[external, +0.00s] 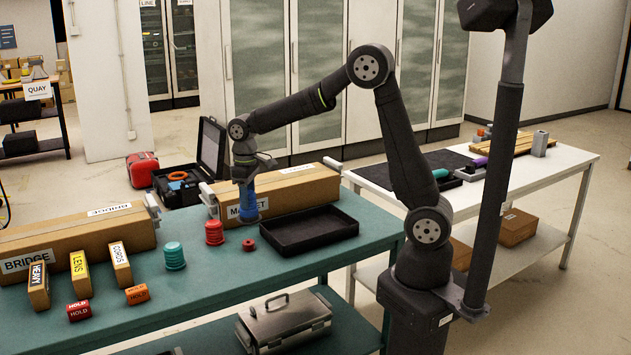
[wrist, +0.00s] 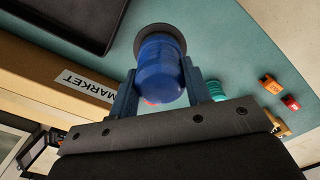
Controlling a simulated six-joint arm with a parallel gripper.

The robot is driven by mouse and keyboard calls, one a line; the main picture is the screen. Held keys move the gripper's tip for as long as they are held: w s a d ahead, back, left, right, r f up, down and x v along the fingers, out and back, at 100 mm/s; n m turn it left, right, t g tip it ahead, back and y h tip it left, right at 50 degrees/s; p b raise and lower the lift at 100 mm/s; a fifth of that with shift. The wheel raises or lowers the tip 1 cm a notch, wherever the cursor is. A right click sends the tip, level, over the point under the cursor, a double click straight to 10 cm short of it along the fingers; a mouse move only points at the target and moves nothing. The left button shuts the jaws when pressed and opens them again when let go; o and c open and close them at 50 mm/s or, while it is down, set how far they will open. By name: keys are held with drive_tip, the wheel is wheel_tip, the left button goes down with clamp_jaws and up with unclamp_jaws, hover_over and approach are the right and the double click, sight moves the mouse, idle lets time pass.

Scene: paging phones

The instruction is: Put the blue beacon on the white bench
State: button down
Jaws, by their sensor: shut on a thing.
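The blue beacon (external: 248,201) is upright, with a dark disc at its foot, on or just above the green table. My gripper (external: 246,176) comes down on it from above and is shut on it. In the wrist view the beacon (wrist: 160,68) sits between the two fingers of my gripper (wrist: 160,88). I cannot tell whether its foot touches the table. The white bench (external: 545,165) stands to the right, apart from the green table, behind my arm's column.
A black tray (external: 308,232) lies right of the beacon, and the MARKET box (external: 300,190) stands close behind it. Red (external: 214,233) and teal (external: 174,256) beacons stand to the left. The bench holds a dark mat (external: 400,170), a grey block (external: 540,143) and wooden boards.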

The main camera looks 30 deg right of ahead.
wheel_tip(320, 180, up, 4)
drive_tip(key=shift+w+f, duration=0.1)
drive_tip(key=w+d+m, duration=0.3)
drive_tip(key=w+d, duration=0.6)
drive_tip(key=d, duration=0.3)
drive_tip(key=w+d+m, duration=0.2)
drive_tip(key=w+d, duration=0.7)
drive_tip(key=d, duration=0.3)
drive_tip(key=w+d+m, duration=0.2)
drive_tip(key=d, duration=1.2)
drive_tip(key=w+d+m, duration=0.2)
drive_tip(key=d, duration=1.2)
drive_tip(key=s+d+m, duration=0.2)
drive_tip(key=s+d, duration=0.3)
drive_tip(key=d, duration=0.9)
drive_tip(key=s+d+m, duration=0.3)
drive_tip(key=s+d, duration=0.2)
drive_tip(key=d, duration=0.9)
drive_tip(key=s+d+m, duration=0.4)
drive_tip(key=s+d, duration=2)
drive_tip(key=s, duration=0.4)
drive_tip(key=shift+w+a+f, duration=0.1)
drive_tip(key=shift+w+f, duration=1.95)
drive_tip(key=shift+f, duration=0.7)
drive_tip(key=shift+w+d+f, duration=0.1)
drive_tip(key=shift+w+f, duration=2)
drive_tip(key=shift+f, duration=0.6)
drive_tip(key=shift+w+a+f, duration=0.1)
drive_tip(key=shift+w+f, duration=1.95)
drive_tip(key=shift+f, duration=0.7)
